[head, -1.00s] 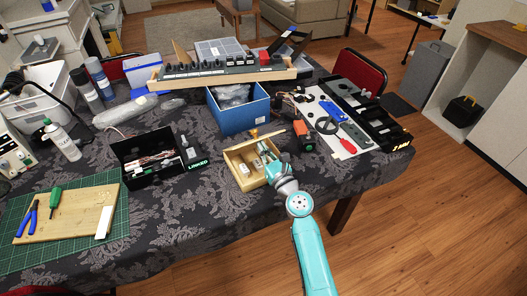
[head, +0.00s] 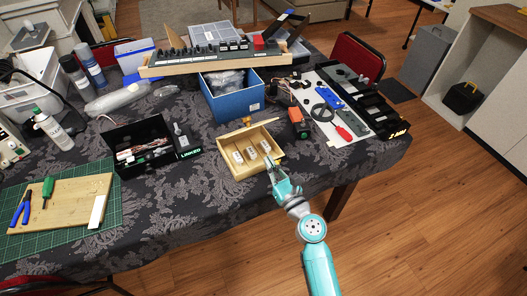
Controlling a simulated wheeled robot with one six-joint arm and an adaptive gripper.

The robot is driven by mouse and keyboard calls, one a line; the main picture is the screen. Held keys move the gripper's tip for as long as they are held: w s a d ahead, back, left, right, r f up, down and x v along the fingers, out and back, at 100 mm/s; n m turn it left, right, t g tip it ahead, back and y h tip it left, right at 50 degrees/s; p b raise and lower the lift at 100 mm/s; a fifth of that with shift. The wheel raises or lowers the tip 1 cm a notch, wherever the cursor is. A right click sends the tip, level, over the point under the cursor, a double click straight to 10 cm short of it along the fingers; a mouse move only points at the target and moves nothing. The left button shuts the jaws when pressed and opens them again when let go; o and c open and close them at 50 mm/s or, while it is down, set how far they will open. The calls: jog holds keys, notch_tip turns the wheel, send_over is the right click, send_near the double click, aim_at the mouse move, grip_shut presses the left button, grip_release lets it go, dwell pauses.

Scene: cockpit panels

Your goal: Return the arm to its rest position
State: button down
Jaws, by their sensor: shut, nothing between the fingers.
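My teal arm (head: 316,262) reaches up from the bottom of the head view. My gripper (head: 272,165) is at its end, at the near right edge of a small wooden box (head: 267,169). The gripper looks shut with nothing held. I cannot tell whether its tips touch the box. The box is open and holds a few small whitish blocks (head: 251,153), which now show clearly.
A dark patterned cloth covers the table (head: 215,204). A blue box (head: 232,101) stands behind the wooden box, and a black box (head: 150,148) is to its left. An orange-black item (head: 299,124) is to the right. Floor (head: 420,225) is open at right.

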jog(key=shift+r+v, duration=0.2)
jog(key=shift+v, duration=1.3)
